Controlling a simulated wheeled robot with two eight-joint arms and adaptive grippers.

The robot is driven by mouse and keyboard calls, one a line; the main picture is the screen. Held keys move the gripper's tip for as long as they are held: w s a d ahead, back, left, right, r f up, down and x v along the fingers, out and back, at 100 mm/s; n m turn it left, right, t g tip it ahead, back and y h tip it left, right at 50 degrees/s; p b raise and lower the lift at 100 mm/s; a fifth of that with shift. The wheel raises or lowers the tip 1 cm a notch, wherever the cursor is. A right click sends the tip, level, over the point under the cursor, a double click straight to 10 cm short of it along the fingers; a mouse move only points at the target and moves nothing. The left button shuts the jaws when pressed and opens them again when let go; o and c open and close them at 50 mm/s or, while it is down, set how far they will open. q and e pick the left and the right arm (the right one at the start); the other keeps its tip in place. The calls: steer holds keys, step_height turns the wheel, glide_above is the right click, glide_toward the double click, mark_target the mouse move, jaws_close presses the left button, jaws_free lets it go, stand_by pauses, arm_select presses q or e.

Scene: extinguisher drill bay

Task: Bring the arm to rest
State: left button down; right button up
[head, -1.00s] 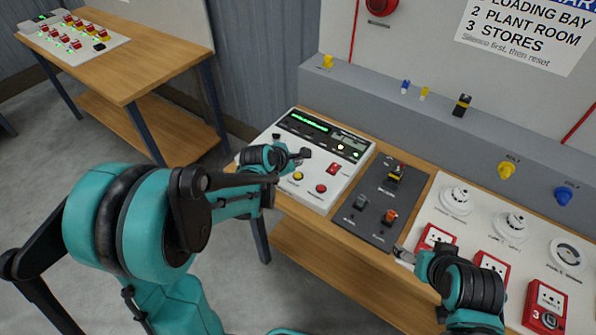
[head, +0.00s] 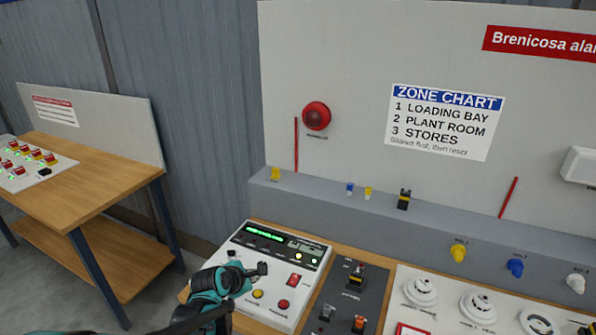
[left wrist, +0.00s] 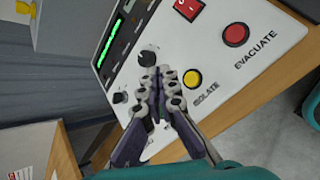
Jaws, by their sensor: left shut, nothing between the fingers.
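My left gripper (head: 258,269) reaches in from the lower left over the left part of the white alarm panel (head: 271,312). It is shut and empty, with its fingers together. In the left wrist view the gripper (left wrist: 152,72) has its tips close to a black knob (left wrist: 146,58) on the panel; I cannot tell whether they touch. The yellow isolate button (left wrist: 192,79) and the red evacuate button (left wrist: 235,34) lie beside the fingers. My right gripper is out of view.
A dark switch plate (head: 335,312) and a white board with detectors (head: 420,291) lie right of the panel. A grey ledge (head: 320,206) with small coloured items runs behind. A wooden table (head: 100,195) stands left. The zone chart (head: 441,122) and red sounder (head: 316,116) are on the back wall.

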arm_select(q)
steer(key=s+r+m+g+y+b, duration=0.1)
steer(key=s+m+g+y+b, duration=0.1)
steer(key=s+m, duration=2.1)
steer(key=shift+s+r+m+b, duration=0.4)
steer(key=shift+s+b, duration=0.4)
steer(key=shift+s, duration=0.1)
